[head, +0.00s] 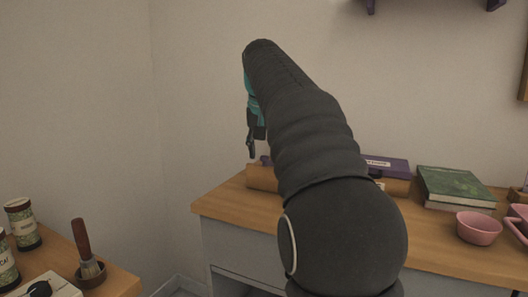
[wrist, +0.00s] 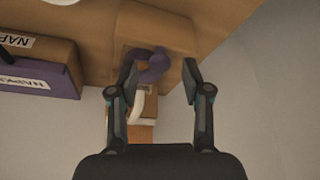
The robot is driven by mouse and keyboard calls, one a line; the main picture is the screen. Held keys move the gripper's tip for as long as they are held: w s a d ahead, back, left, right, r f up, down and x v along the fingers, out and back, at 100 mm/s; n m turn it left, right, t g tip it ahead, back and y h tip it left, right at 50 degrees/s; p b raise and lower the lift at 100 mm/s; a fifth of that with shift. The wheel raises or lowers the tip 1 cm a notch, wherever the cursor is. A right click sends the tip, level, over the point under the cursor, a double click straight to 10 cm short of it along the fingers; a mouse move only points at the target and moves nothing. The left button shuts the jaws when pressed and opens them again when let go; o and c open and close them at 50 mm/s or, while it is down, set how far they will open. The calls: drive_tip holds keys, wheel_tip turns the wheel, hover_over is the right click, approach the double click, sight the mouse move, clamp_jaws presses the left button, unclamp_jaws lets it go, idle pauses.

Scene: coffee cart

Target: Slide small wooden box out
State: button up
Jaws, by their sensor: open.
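A small wooden box (wrist: 180,35), light brown, shows at the top middle of the wrist view. In the head view its left part (head: 261,176) shows at the counter's back left end, and my arm hides the rest. A curved purple piece (wrist: 153,66) appears in front of the box in the wrist view. My gripper (wrist: 160,75) is open, with one finger on each side of the purple piece; I cannot tell whether they touch it. In the head view a dark finger of my gripper (head: 251,144) hangs above the box's left end, with the rest behind my arm.
A purple labelled box (head: 388,167) stands right of my arm and also shows in the wrist view (wrist: 30,75). Green books (head: 455,186) and a pink cup (head: 478,229) are farther right. The wall is close behind the counter (head: 235,205). Jars (head: 24,224) stand at left.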

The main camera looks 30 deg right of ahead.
drive_tip(key=shift+w+f, duration=0.15)
drive_tip(key=shift+f, duration=0.2)
drive_tip(key=shift+c, duration=0.3)
clamp_jaws()
